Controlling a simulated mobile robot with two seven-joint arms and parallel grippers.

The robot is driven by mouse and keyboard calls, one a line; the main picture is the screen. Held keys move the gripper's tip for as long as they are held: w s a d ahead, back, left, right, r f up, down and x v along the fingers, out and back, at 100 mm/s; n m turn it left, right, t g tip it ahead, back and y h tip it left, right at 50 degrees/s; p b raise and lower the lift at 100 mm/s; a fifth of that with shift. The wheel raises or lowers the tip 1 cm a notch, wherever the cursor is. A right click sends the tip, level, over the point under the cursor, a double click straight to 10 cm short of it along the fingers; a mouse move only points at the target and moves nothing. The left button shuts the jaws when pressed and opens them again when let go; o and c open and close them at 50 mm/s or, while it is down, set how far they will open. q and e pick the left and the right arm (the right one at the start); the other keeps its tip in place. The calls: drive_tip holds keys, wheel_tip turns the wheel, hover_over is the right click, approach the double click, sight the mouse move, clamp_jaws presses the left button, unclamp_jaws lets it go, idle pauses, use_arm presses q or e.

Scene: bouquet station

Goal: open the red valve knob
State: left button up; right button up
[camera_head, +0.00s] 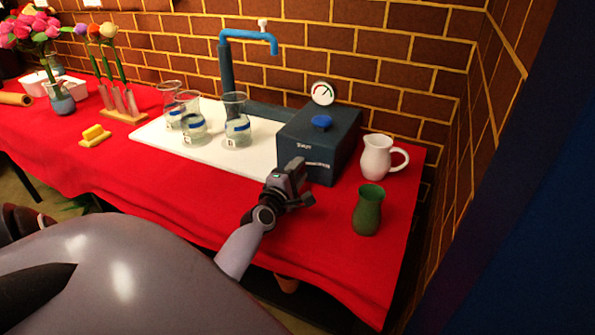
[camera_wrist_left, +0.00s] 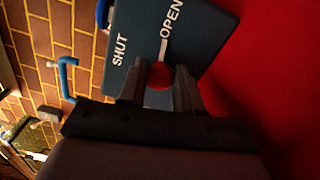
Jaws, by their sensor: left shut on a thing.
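The red valve knob (camera_wrist_left: 159,75) shows in the left wrist view, on the front face of the dark blue box (camera_head: 337,137) with the labels SHUT and OPEN. A white line on the box runs from the knob toward the word OPEN. My left gripper (camera_head: 290,172) is at the box's front face. In the left wrist view its two fingers (camera_wrist_left: 160,88) sit on either side of the knob and are shut on it. In the head view the gripper hides the knob. My right gripper is in neither view.
A white jug (camera_head: 376,158) and a green vase (camera_head: 368,210) stand to the right of the box. Glass beakers (camera_head: 237,120) stand on a white board (camera_head: 160,134) to the left. A blue tap (camera_head: 248,37) rises behind, and a pressure gauge (camera_head: 323,93) sits above the box.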

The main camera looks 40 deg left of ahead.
use_arm(q)
drive_tip(key=shift+m, duration=1.1)
drive_tip(key=o, duration=1)
drive_tip(key=shift+s+d, duration=0.15)
drive_tip(key=shift+s, duration=0.35)
drive_tip(key=shift+p+v, duration=0.5)
drive_tip(key=shift+v, duration=2.5)
